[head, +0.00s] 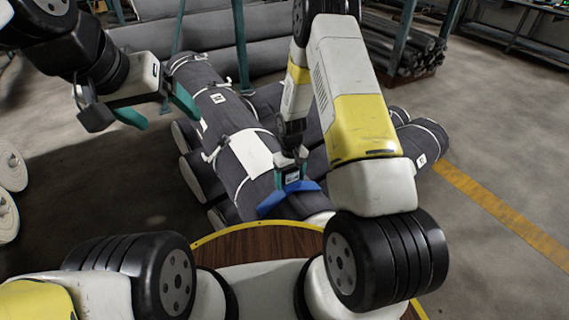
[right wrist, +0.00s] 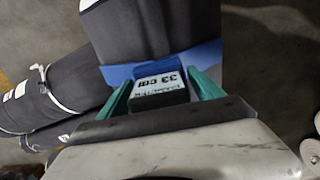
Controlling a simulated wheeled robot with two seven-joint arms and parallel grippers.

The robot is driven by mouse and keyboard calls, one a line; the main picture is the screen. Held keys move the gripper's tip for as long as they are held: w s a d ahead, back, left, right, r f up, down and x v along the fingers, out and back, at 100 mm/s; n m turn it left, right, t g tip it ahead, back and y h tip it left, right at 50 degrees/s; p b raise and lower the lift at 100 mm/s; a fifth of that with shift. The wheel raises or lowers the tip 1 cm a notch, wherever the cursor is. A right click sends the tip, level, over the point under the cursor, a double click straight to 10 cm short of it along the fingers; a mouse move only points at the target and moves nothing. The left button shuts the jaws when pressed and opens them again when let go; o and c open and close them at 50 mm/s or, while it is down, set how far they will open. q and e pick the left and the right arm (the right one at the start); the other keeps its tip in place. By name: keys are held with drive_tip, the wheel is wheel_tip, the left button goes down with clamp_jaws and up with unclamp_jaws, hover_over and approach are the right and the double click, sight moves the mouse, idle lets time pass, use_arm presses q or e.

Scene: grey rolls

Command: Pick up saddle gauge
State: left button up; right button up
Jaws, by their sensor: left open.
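The saddle gauge (head: 290,192) is a blue arched piece with a dark block on top that carries a white label. It spans across the near end of the top dark grey roll (head: 232,140); whether it touches the roll I cannot tell. My left gripper (head: 158,108) is open and empty, left of the rolls.
Several dark rolls with white straps lie stacked beneath the top roll. A round wooden surface with a yellow edge (head: 262,242) is in front of me. Pale rolls (head: 8,190) are at the far left. A rack of dark tubes (head: 405,50) stands behind.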

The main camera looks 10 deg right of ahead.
drive_tip(key=c, duration=1.4)
clamp_jaws()
drive_tip(key=shift+r, duration=0.1)
